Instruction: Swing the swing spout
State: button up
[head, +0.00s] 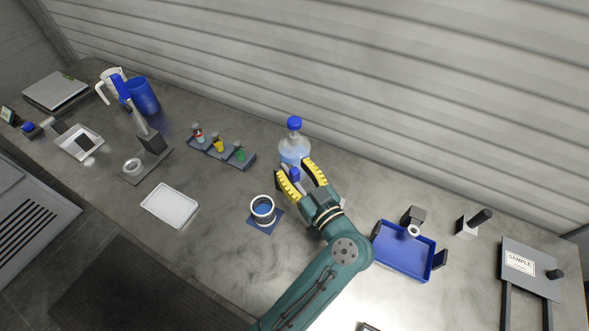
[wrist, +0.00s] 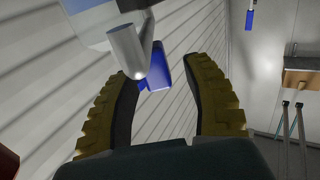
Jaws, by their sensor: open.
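A clear bottle (head: 294,152) with a blue cap stands near the back wall. A small fitting with a blue part (head: 294,174) shows at its front. In the wrist view a grey cylindrical spout (wrist: 128,50) and a blue piece (wrist: 154,72) show beside the bottle's lower edge. I cannot tell for sure that this is the swing spout. My gripper (head: 293,168) is open, with its two yellow-backed fingers on either side of the blue piece. In the wrist view the gripper (wrist: 157,72) shows a gap beside the fingers; contact cannot be told.
A rack (head: 240,163) of small bottles is further left. A blue tray (head: 405,264) lies to the right. A stand with a blue-tipped post (head: 152,143) is at the left, near a white tray (head: 169,206).

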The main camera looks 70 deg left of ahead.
grip_shut()
dwell(0.3)
